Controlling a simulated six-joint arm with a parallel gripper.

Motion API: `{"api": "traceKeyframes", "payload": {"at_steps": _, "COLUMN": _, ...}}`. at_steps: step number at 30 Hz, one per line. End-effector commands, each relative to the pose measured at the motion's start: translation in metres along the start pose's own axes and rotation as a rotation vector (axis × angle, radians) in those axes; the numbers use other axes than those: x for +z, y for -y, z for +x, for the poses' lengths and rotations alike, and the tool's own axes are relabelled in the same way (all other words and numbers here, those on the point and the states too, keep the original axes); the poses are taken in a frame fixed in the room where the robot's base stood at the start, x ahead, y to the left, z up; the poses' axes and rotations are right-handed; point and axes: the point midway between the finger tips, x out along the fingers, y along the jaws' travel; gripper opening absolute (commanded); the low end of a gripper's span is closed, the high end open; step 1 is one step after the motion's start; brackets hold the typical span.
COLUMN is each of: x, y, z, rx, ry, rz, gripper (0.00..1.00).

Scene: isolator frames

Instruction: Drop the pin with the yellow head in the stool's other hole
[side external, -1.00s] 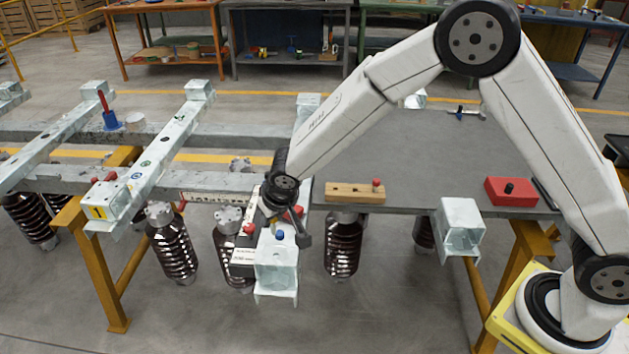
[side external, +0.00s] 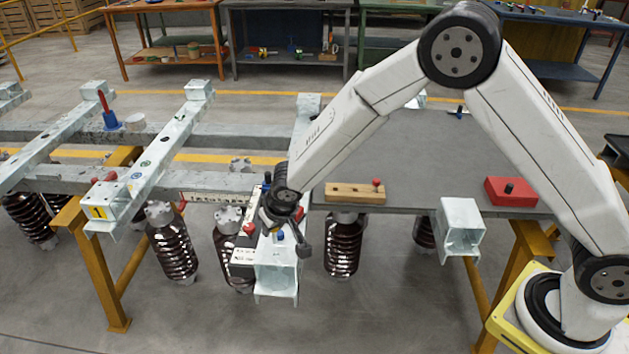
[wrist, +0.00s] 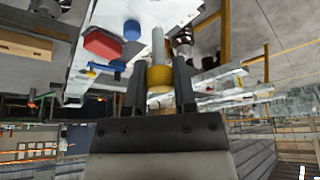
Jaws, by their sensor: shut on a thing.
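My gripper (wrist: 160,88) is shut on the pin with the yellow head (wrist: 160,74) in the wrist view. The pin's grey shank (wrist: 158,45) points away from the fingers. In the side view my gripper (side external: 291,240) is over the pale metal stool-like block (side external: 277,275) at the near end of the crossbeam; the held pin cannot be made out there. A blue head (side external: 281,236) and a red head (side external: 249,229) show on or beside that block. In the wrist view a red head (wrist: 102,45) and a blue head (wrist: 132,30) are left of the pin. No empty hole is clear.
A white label (side external: 243,257) is left of the stool-like block. Brown insulators (side external: 342,250) hang below the frame.

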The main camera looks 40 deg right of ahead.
Motion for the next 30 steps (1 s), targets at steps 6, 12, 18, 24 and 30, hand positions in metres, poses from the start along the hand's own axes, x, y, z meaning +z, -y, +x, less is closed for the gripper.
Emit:
{"api": "traceKeyframes", "payload": {"at_steps": 6, "x": 0.006, "y": 0.0, "z": 0.015, "rx": 0.002, "ry": 0.001, "rz": 0.0, "gripper": 0.0}}
{"api": "traceKeyframes", "payload": {"at_steps": 12, "x": 0.009, "y": 0.0, "z": 0.024, "rx": 0.0, "ry": -0.001, "rz": -0.001, "gripper": 0.0}}
{"api": "traceKeyframes", "payload": {"at_steps": 18, "x": 0.011, "y": 0.0, "z": 0.028, "rx": 0.0, "ry": 0.0, "rz": 0.001, "gripper": 0.0}}
{"api": "traceKeyframes", "payload": {"at_steps": 24, "x": 0.011, "y": 0.0, "z": 0.028, "rx": 0.0, "ry": 0.0, "rz": 0.0, "gripper": 0.0}}
{"api": "traceKeyframes", "payload": {"at_steps": 30, "x": 0.011, "y": 0.0, "z": 0.028, "rx": 0.0, "ry": 0.0, "rz": 0.0, "gripper": 0.0}}
